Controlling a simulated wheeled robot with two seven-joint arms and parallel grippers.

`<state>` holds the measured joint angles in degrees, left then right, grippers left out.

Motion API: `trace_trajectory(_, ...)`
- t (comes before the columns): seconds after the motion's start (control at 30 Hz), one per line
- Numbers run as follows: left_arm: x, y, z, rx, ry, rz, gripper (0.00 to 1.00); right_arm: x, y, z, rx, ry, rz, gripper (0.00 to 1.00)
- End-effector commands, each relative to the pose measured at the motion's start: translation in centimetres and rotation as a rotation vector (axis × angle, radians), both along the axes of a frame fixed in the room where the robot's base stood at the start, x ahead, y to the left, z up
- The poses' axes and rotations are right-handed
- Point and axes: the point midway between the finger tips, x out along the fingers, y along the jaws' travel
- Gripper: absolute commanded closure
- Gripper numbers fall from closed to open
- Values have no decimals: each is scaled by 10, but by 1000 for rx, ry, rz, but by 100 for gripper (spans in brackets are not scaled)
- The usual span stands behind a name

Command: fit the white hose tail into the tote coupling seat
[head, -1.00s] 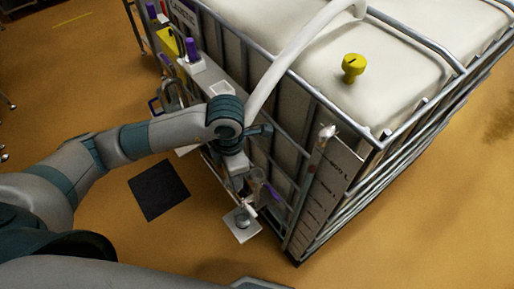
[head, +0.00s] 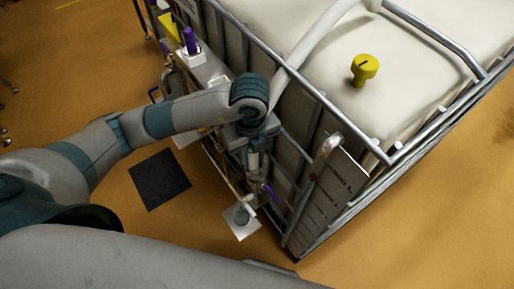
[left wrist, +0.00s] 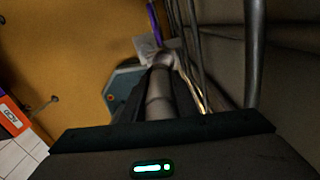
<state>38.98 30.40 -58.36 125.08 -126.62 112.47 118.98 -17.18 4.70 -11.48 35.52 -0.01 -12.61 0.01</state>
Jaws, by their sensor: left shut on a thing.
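My left gripper (head: 254,150) points down beside the near side of the caged tote (head: 290,150). In the left wrist view its dark fingers (left wrist: 157,98) are shut on a pale cylindrical piece, the white hose tail (left wrist: 159,88). The white hose (head: 312,40) curves over the tote's top and passes behind my left wrist. Below the gripper is a small white plate with a round grey fitting (head: 242,212), perhaps the coupling seat. In the left wrist view a pale round part (left wrist: 163,59) lies at the tail's far end; whether they touch is unclear. My right gripper is out of view.
Metal cage bars run close beside the gripper. A yellow cap (head: 364,67) sits on the tote's top. A side shelf (head: 205,68) carries a purple-handled item (head: 190,42). A dark mat (head: 159,179) lies on the open tan floor.

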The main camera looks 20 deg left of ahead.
Motion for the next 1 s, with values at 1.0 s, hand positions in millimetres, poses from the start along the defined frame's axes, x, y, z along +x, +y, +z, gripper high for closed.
trace_trajectory(1.0, 1, -5, 0, -1, -2, 294, 100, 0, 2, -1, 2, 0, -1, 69)
